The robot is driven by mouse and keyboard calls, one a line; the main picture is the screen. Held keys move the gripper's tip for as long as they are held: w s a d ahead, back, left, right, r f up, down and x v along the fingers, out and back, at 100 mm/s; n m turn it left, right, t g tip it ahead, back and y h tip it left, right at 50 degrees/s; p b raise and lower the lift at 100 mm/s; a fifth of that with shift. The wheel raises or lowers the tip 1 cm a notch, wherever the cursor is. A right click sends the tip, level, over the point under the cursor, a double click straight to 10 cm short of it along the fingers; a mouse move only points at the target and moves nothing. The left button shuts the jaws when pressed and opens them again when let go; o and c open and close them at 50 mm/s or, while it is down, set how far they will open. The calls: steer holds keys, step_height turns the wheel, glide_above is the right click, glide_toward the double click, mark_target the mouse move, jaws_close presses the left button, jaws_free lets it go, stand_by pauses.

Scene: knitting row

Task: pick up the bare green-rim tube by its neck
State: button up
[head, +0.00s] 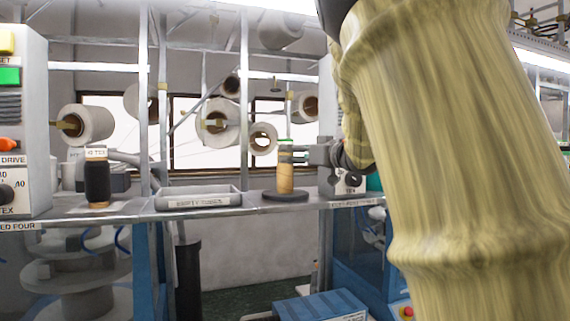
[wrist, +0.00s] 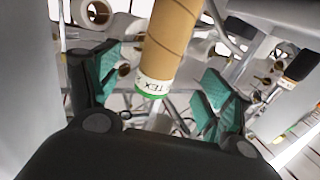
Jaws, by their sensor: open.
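The bare green-rim tube (head: 285,178) is a tan cardboard tube standing upright on a dark round base (head: 285,196) on the grey shelf. In the wrist view, the tube (wrist: 170,45) shows a white lettered band and a green rim at its near end. My gripper (head: 292,153) reaches in from the right at the tube's upper part. In the wrist view, my gripper (wrist: 162,72) is open, with teal pads on either side of the tube and visible gaps. My fingers hide part of the tube's top in the head view.
A black-wound tube (head: 97,182) stands on the shelf at left. A shallow grey labelled tray (head: 198,201) lies between it and the tan tube. Metal uprights (head: 244,100) and white yarn rolls (head: 218,122) are behind. A blue crate (head: 320,304) sits below the shelf.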

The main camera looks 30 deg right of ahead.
mark_target(286, 153)
steer(key=shift+w+a+p, duration=0.15)
steer(key=shift+w+p, duration=0.8)
steer(key=shift+w, duration=0.4)
steer(key=shift+w+a+p, duration=0.1)
steer(key=shift+w+p, duration=0.85)
steer(key=shift+w, duration=0.35)
steer(key=c, duration=1)
